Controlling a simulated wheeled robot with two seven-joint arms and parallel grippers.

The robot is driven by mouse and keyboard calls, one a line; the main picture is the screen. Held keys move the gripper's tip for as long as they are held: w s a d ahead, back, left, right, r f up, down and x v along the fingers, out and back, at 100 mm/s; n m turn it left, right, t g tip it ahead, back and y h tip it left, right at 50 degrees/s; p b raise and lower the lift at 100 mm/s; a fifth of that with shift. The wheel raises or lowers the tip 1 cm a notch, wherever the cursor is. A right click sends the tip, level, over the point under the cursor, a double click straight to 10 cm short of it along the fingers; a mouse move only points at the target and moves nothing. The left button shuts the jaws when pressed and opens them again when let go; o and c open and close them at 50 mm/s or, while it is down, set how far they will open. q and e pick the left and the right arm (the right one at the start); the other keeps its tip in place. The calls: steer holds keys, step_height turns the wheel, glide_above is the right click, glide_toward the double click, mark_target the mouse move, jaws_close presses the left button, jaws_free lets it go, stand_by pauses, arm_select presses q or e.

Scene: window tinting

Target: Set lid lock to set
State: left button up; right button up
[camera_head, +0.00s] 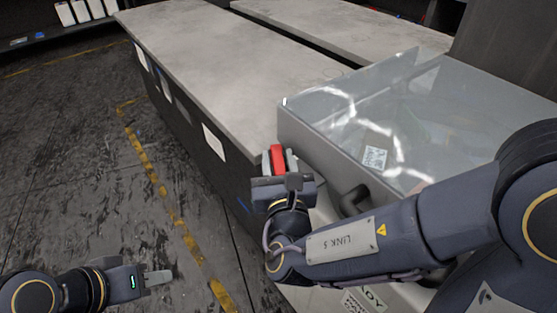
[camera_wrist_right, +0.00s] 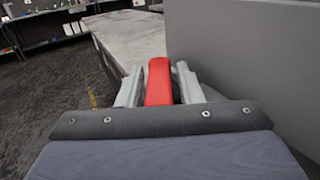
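A red lever (camera_head: 277,158), which looks like the lid lock, stands at the left front corner of a grey box (camera_head: 330,160) with a clear lid (camera_head: 375,95). My right gripper (camera_head: 279,163) is at this lever, with one pale finger on each side. In the right wrist view the red lever (camera_wrist_right: 160,80) runs upright between the fingertips of my right gripper (camera_wrist_right: 160,75). The fingers are close to it, but I cannot tell whether they touch. My left gripper (camera_head: 158,277) is low at the left over the floor, apart from everything; its fingers show edge-on.
A dark handle (camera_head: 354,200) sticks out from the box front, close to my right arm. A long grey-topped bench (camera_head: 220,60) runs behind and left of the box. The floor (camera_head: 70,180) at the left is clear. A second bench (camera_head: 340,25) stands further back.

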steer(key=shift+o, duration=0.8)
